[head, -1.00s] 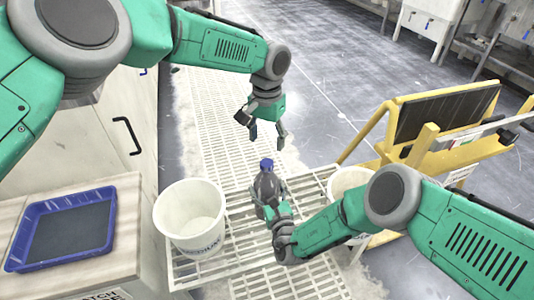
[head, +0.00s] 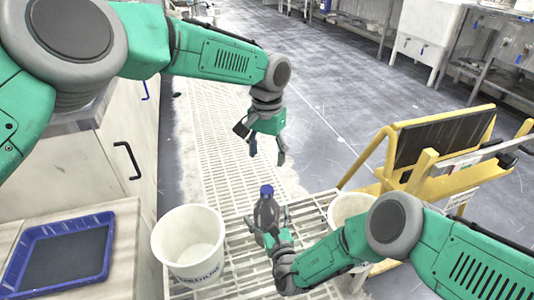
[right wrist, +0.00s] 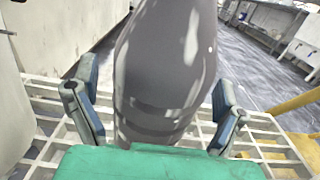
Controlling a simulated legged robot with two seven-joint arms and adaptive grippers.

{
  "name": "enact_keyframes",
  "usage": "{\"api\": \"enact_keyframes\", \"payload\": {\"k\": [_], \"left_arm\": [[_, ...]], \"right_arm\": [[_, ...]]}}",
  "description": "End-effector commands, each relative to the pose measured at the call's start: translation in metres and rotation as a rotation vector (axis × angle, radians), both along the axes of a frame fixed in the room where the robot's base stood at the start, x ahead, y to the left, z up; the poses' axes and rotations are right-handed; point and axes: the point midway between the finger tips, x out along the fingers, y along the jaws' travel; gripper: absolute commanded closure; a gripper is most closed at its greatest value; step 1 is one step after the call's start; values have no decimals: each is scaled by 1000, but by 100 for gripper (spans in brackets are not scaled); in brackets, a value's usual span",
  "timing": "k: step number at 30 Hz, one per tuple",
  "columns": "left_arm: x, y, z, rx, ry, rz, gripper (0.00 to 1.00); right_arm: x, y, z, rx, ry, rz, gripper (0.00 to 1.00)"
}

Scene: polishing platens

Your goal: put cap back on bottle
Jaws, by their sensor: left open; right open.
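A dark grey bottle (head: 266,214) stands upright on the white grating in the head view. A blue cap (head: 266,191) sits at its top; whether it is fully seated is too small to tell. My right gripper (head: 268,220) is open, its fingers on either side of the bottle. In the right wrist view the bottle (right wrist: 166,70) rises between the spread fingers, with gaps at both sides; its top is out of frame. My left gripper (head: 267,155) is open and empty, pointing down above the cap and apart from it.
A white bucket (head: 188,240) stands left of the bottle, and a second bucket (head: 350,206) stands to the right, partly hidden by my right arm. A yellow frame with a dark panel (head: 445,140) is at right. A blue tray (head: 60,260) lies on the left counter.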

Motion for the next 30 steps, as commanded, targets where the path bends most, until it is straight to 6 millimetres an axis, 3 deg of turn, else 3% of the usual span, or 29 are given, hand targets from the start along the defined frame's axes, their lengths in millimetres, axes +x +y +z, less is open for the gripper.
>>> {"api": "enact_keyframes", "payload": {"k": [5, 12, 18, 30], "left_arm": [[0, 0, 0, 0, 0, 0, 45], [0, 0, 0, 0, 0, 0, 45], [0, 0, 0, 0, 0, 0, 45], [0, 0, 0, 0, 0, 0, 45]], "right_arm": [[-19, -7, -1, -1, 3, 0, 8], [-69, -24, -3, 0, 6, 0, 8], [-100, -33, -2, 0, 4, -1, 8], [-112, -37, -2, 1, 1, 0, 8]]}}
